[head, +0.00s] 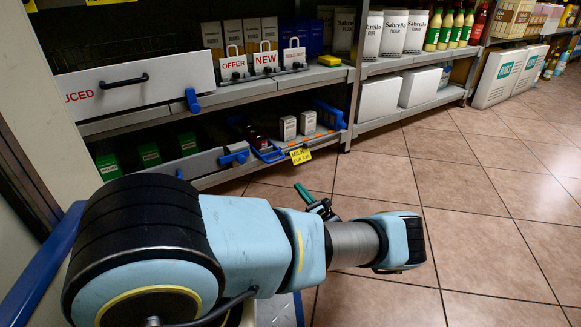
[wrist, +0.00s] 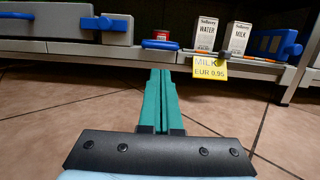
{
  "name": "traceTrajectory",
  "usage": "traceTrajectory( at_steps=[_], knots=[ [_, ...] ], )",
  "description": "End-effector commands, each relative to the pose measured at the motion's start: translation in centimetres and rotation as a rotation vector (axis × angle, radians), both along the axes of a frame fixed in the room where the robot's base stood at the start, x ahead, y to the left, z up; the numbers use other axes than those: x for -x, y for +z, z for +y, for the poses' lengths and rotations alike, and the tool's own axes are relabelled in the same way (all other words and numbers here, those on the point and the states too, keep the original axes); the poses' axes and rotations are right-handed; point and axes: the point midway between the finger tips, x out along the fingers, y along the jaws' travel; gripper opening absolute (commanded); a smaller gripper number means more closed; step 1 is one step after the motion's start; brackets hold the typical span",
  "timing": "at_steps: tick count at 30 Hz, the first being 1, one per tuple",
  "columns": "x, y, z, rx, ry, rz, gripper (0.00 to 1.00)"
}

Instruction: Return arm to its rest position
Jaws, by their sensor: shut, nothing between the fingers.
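My gripper (wrist: 161,75) has two long green fingers pressed together, with nothing between them, in the wrist view. Its green fingertips also show in the head view (head: 302,192), beyond my light-blue and black arm, which reaches across the lower middle. The fingers point toward the lowest shelf and are apart from the goods on it. Most of the gripper body is hidden behind the arm in the head view.
Two cartons (head: 288,128) stand on the low shelf, labelled water and milk in the wrist view, above a yellow price tag (wrist: 210,69). Sign boxes (head: 266,62) stand on the shelf above. Flour bags (head: 393,34) stand further right. The tiled floor (head: 450,190) at right is clear.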

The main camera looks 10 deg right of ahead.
Motion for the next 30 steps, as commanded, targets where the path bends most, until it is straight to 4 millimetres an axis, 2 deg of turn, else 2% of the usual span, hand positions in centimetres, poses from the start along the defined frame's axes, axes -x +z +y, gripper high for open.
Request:
traceTrajectory(
  at_steps=[5,8,11,14,18,21,25,30],
  knots=[
    [-0.1,0.9,0.9,0.032,0.044,0.004,0.0],
    [-0.5,2.9,3.5,0.11,0.15,0.014,0.0],
    [-0.4,5.4,7.3,0.237,0.309,0.03,0.0],
    [0.4,7.7,11.1,0.384,0.479,0.043,0.0],
    [2.7,10.6,15.1,0.59,0.699,0.055,0.0],
    [4.6,12.7,17.0,0.74,0.843,0.055,0.0],
    [7.3,15.6,18.7,0.935,1.015,0.047,0.0],
    [10.8,19.9,19.5,1.192,1.209,0.02,0.0]
  ],
)
